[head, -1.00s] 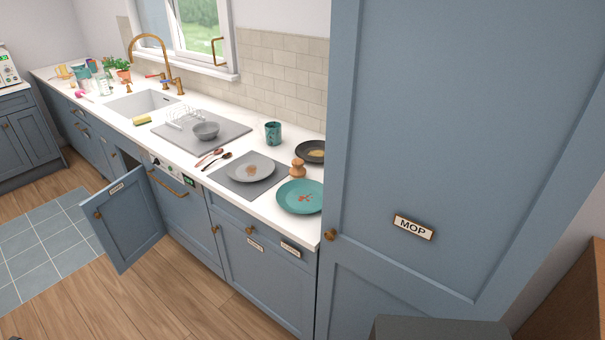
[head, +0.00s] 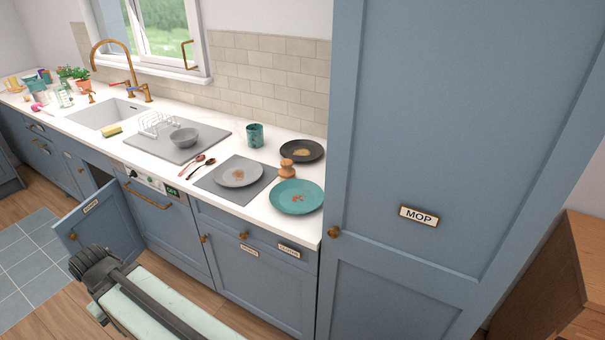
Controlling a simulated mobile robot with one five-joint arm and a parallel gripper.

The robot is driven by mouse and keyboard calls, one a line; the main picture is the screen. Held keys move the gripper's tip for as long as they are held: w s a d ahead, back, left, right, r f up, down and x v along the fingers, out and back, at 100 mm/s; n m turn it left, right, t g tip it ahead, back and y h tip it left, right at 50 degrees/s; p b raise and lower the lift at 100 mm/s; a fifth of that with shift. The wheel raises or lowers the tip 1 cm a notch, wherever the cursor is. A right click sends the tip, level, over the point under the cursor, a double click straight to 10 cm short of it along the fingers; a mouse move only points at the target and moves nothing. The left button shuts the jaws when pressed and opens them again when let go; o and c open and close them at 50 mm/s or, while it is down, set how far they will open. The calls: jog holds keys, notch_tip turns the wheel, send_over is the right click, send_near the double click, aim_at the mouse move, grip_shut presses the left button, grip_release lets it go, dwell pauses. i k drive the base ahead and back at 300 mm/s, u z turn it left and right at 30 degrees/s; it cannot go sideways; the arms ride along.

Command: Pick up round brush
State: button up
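The round brush (head: 287,167) looks like a small wooden knob-handled piece standing on the white counter. It is between the grey plate (head: 239,173) and the teal plate (head: 296,197), in front of the dark pan (head: 302,150). Its bristles are too small to make out. Part of my own arm shows at the lower left, in front of the lower cabinets and well apart from the brush. I cannot make out gripper fingers in the view.
A low cabinet door (head: 98,222) stands open at left. Two spoons (head: 204,168), a green mug (head: 255,135) and a grey bowl (head: 184,138) are on the counter. A wooden piece (head: 550,280) stands at lower right.

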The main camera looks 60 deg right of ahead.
aim_at(286, 172)
jog(key=z, duration=0.2)
jog(key=i, duration=1)
jog(key=u, duration=0.1)
